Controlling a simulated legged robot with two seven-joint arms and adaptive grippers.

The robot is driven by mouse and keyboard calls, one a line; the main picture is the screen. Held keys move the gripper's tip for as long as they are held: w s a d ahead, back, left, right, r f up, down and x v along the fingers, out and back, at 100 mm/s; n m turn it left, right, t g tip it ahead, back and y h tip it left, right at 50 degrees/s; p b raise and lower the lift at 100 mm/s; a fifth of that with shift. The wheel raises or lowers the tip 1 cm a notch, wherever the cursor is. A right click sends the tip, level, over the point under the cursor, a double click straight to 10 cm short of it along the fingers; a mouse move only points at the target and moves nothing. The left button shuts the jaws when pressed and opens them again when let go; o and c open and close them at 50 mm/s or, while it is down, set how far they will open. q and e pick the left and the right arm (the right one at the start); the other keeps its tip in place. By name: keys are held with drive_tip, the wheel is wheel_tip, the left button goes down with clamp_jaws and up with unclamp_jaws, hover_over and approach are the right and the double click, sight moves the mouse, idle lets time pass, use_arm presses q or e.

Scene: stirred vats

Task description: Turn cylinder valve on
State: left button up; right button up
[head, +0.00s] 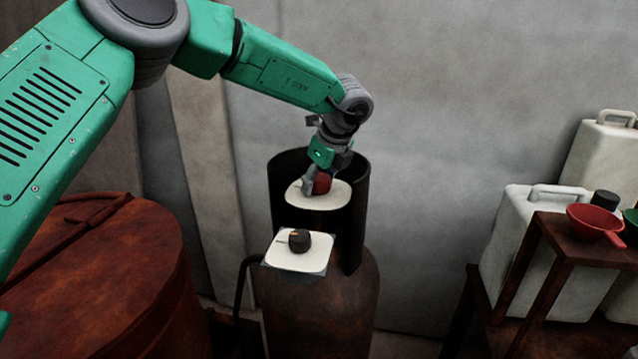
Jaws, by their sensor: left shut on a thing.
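The gas cylinder (345,310) stands upright in the middle, rusty brown, with a dark open collar (352,235) around its top. A red valve knob (322,184) sits on a pale round plate (335,196) inside the collar. My left gripper (320,182) reaches down from above and is shut on the red knob, hiding part of it. A black knob (299,240) with a small orange mark sits on a second pale, squarish plate (285,256) at the front. My right gripper is not in view.
A large rusty drum (110,280) with a lid stands at the left. At the right, a rusty stand (545,250) holds a red funnel (592,222), with white jerrycans (510,240) beside it. A grey wall (430,130) is behind.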

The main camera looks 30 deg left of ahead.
use_arm(q)
drive_tip(key=shift+w+r, duration=0.1)
drive_tip(key=shift+r, duration=0.05)
drive_tip(key=o, duration=1.2)
drive_tip(key=shift+d, duration=0.1)
drive_tip(key=shift+c, duration=0.2)
drive_tip(key=v, duration=1.1)
drive_tip(key=shift+r, duration=0.4)
drive_tip(key=shift+d+f, duration=0.1)
drive_tip(key=shift+d, duration=0.05)
